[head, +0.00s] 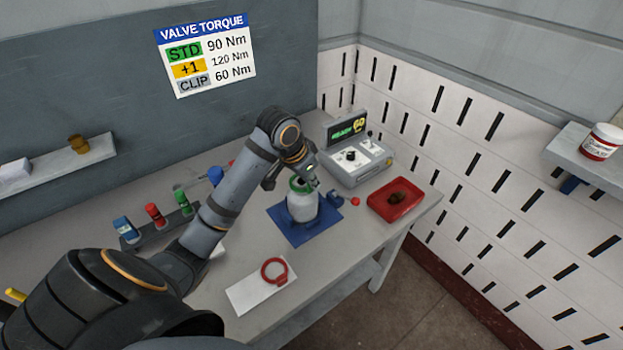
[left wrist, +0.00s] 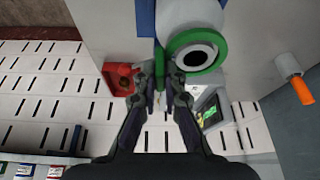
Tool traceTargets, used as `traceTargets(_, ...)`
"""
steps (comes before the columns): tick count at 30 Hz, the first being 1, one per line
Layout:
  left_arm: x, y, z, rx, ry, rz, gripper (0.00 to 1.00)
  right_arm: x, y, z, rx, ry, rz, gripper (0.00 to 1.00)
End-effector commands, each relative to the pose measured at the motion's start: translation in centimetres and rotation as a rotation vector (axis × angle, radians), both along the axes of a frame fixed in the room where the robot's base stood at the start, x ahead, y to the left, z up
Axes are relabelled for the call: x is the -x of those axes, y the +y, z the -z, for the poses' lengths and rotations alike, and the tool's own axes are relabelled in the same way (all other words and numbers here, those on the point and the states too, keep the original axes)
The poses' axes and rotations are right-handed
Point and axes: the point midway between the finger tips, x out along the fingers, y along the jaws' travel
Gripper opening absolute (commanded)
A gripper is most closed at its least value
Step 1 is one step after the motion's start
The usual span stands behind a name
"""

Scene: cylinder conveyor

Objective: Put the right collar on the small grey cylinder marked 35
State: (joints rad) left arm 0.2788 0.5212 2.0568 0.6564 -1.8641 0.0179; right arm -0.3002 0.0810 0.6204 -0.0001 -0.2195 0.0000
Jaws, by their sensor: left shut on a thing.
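A small pale grey cylinder (head: 302,208) stands upright on a blue mat (head: 283,232) on the bench. I cannot read a mark on it. A green collar (head: 298,187) is at its top; in the left wrist view the green collar (left wrist: 219,55) rings the cylinder's dark-centred end. My left gripper (head: 311,181) is at the collar's side, and its fingers (left wrist: 164,82) are shut on the collar's green tab. Whether the collar is fully seated cannot be told. A red collar (head: 264,272) lies on a white sheet (head: 245,292) at the bench front. My right gripper is not in view.
A control box (head: 355,158) with a lit screen reading READY 60 stands behind the cylinder. A red tray (head: 377,210) with a brown thing is at the right. A rack (head: 160,232) with blue, red and green items is at the left. A torque sign (head: 205,55) hangs above.

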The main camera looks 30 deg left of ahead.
Motion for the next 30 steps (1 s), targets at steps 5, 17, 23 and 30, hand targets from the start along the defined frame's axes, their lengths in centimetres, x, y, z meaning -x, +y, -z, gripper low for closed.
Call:
traceTargets(5,0.0,0.0,0.5,0.001,0.001,0.000,0.00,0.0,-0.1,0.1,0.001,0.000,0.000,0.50)
traceTargets(17,0.0,0.0,1.5,0.000,0.000,0.000,0.00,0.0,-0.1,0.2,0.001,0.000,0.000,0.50)
traceTargets(23,0.0,0.0,1.6,-0.001,0.000,0.000,0.26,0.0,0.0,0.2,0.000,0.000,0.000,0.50)
traceTargets(30,0.0,0.0,1.6,-0.001,0.000,0.000,0.35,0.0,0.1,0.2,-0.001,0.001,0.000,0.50)
